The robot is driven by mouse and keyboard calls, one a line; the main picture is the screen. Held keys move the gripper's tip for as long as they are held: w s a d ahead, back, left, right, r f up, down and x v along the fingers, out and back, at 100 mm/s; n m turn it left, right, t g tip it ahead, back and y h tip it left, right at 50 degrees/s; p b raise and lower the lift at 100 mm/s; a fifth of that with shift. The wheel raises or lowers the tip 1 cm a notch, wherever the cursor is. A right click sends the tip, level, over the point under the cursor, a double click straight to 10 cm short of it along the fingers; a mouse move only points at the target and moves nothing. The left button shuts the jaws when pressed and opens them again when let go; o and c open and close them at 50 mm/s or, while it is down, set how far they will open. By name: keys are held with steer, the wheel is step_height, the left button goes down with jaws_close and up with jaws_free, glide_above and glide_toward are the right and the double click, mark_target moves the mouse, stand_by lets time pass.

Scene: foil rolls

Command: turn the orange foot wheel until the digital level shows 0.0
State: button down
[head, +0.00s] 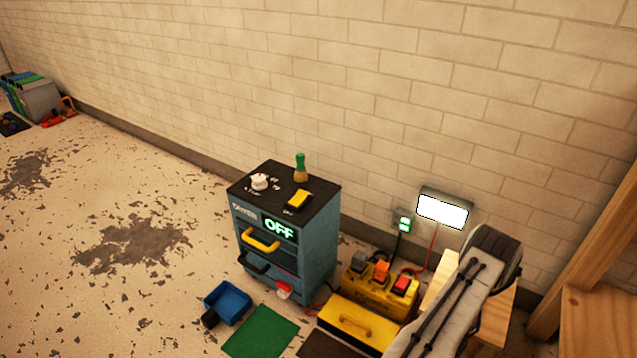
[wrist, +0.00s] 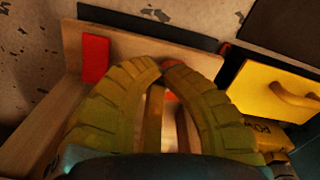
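My gripper (wrist: 163,68) shows in the wrist view as two curved yellow ribbed fingers. Their tips come together, and I see nothing clearly held between them. A small orange patch (wrist: 171,97) shows through the gap between the fingers; it may be part of the orange foot wheel, but most of it is hidden. A wooden board (wrist: 190,52) lies beyond the fingertips, with a red block (wrist: 95,58) at its left. In the head view my arm covers the wooden piece (head: 497,318) at the lower right, and the gripper is out of sight. I cannot make out the digital level or its reading.
A blue cabinet (head: 318,255) with an OFF display stands left of a yellow power box (head: 378,293). A yellow case (head: 357,325) is in front; its lid also shows in the wrist view (wrist: 268,95). A lit panel (head: 443,211) is on the wall.

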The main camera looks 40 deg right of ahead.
steer(key=shift+f, duration=1.7)
steer(key=shift+w+f, duration=0.1)
steer(key=shift+w, duration=0.25)
steer(key=shift+w+a, duration=0.45)
steer(key=shift+a, duration=0.1)
stand_by(0.3)
steer(key=shift+s+a, duration=0.1)
steer(key=shift+a, duration=0.05)
stand_by(0.4)
step_height(320, 180, up, 6)
steer(key=p, duration=0.5)
steer(key=shift+s, duration=0.25)
